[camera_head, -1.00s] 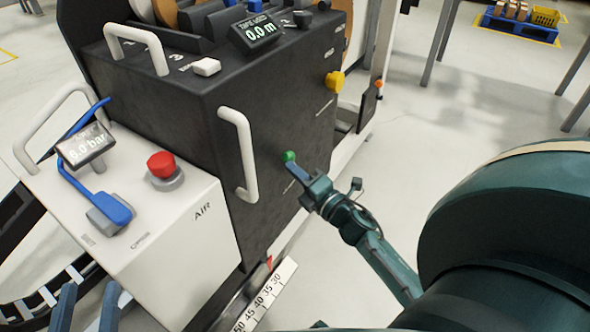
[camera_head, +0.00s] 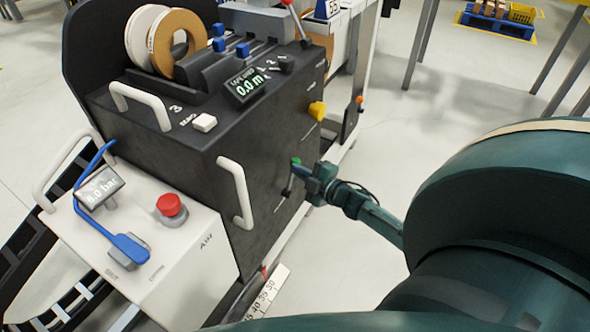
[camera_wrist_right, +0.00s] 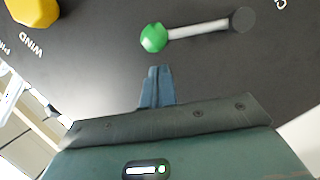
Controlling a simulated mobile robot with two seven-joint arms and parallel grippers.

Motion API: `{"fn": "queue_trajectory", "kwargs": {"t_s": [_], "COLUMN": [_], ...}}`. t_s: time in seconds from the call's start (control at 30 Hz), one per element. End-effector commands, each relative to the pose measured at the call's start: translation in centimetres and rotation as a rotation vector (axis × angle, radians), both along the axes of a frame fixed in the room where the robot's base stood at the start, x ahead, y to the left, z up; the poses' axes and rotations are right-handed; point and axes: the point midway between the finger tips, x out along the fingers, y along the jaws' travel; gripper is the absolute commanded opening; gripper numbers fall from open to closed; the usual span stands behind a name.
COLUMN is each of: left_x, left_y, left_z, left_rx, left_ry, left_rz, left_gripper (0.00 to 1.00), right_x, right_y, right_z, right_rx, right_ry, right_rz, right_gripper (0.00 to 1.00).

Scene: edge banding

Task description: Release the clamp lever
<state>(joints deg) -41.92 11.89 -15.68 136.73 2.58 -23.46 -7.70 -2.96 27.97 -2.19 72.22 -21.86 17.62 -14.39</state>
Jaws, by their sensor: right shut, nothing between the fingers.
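The lever with a green ball knob (camera_head: 295,161) and a grey rod is on the dark front panel of the machine. In the right wrist view the green knob (camera_wrist_right: 153,38) is at the rod's left end, and its dark round pivot (camera_wrist_right: 243,19) is at the right end beside a mostly cut-off label starting with C. My right gripper (camera_head: 301,170) is next to the knob; it also shows in the right wrist view (camera_wrist_right: 157,70), shut and empty. Its fingertips appear just below the knob there; whether they touch it I cannot tell. My left gripper is out of view.
A yellow knob (camera_head: 317,110) marked WIND is on the same panel. A white handle (camera_head: 236,192) stands out left of the lever. A white AIR box (camera_head: 180,250) carries a red button (camera_head: 170,206) and a blue lever (camera_head: 131,247). Open floor lies right of the machine.

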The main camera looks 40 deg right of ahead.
Motion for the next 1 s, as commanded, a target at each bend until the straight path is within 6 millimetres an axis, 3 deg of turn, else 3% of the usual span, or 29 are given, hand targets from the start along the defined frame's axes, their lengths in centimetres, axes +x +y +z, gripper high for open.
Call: {"fn": "queue_trajectory", "kwargs": {"t_s": [0.33,1.0], "left_x": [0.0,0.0], "left_y": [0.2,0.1], "left_z": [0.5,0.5], "left_rx": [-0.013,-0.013], "left_ry": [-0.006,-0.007], "left_rz": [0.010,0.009], "left_gripper": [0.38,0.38], "right_x": [0.7,0.9], "right_y": [-1.8,-2.3], "right_z": [-0.4,-0.5], "right_rx": [0.079,0.075], "right_ry": [0.032,0.033], "right_rz": [0.000,-0.002], "right_gripper": [0.00,0.00]}}
